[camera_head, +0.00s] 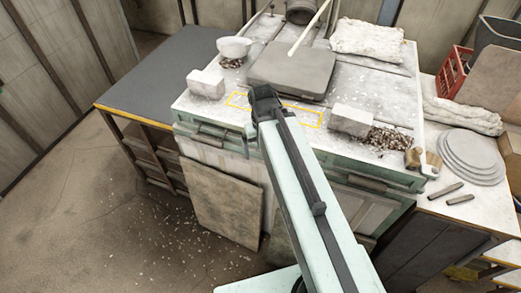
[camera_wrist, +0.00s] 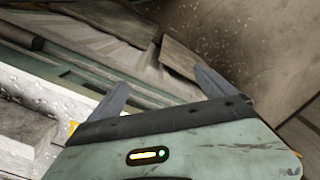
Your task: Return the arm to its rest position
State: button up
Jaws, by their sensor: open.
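My gripper (camera_head: 264,94) is at the end of my arm, over the front edge of the white speckled worktop (camera_head: 190,104) in the head view. In the wrist view my gripper (camera_wrist: 160,84) shows two grey fingers spread apart with nothing between them. A pale rod (camera_head: 308,30) slants over a grey slab (camera_head: 291,68) behind the gripper. A dark round vessel (camera_head: 302,9) stands at the back near the rod's upper end. I cannot tell whether rod and vessel are joined. My arm hides part of the green bench front.
A dark side table (camera_head: 168,67) at left is bare. A board (camera_head: 221,202) leans against the bench front.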

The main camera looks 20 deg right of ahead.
jog(key=shift+s+a+m, duration=0.25)
jog(key=shift+a+m, duration=0.05)
jog(key=shift+a, duration=0.3)
notch_tip(320, 180, down, 23)
jog(key=b, duration=2.3)
jog(key=shift+w+f, duration=0.1)
